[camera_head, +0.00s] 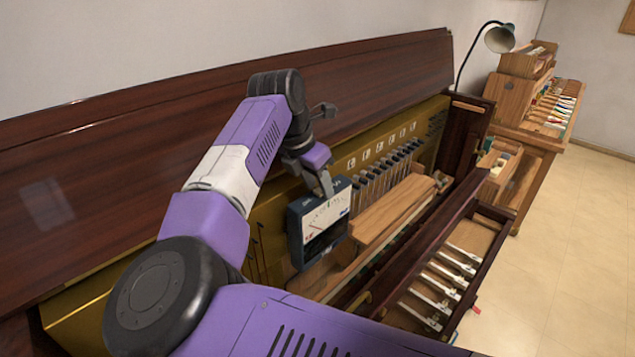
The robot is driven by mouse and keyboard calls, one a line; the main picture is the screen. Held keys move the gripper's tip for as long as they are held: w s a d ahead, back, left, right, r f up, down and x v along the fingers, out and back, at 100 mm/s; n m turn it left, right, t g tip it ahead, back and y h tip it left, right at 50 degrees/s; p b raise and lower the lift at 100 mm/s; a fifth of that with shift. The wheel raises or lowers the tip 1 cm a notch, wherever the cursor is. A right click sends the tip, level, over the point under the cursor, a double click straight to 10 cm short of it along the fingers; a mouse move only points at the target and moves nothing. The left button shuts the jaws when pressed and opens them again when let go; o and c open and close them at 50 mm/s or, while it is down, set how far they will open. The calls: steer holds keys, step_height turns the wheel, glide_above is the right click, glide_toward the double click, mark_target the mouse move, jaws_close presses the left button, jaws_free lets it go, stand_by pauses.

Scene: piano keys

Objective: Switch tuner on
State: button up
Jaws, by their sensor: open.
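The tuner (324,224) is a dark blue box with a pale dial face. It sits tilted at the front of the open piano, just left of a wooden block. My gripper (326,190) is at the tuner's top edge, pointing down, and overlaps it in this view. I cannot tell whether the fingers touch the tuner. The gripper is open. The tuner's switch is too small to make out, and its back side is hidden.
The open piano (467,139) has a dark wood case, a gold plate and a row of hammers (385,170). A long wooden block (395,209) lies right of the tuner. Several keys (440,280) lie in front. A desk lamp (499,39) and workbench (545,135) stand at the back right.

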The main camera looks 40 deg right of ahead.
jaws_close()
steer(key=shift+d+r+y+b, duration=0.1)
steer(key=shift+d+y+b, duration=0.15)
steer(key=shift+y, duration=0.3)
steer(key=shift+d+r+y+b, duration=0.15)
steer(key=shift+y+b, duration=0.2)
steer(key=shift+y, duration=0.2)
steer(key=shift+d+y, duration=0.15)
steer(key=shift+y, duration=0.75)
jaws_free()
steer(key=shift+r, duration=0.1)
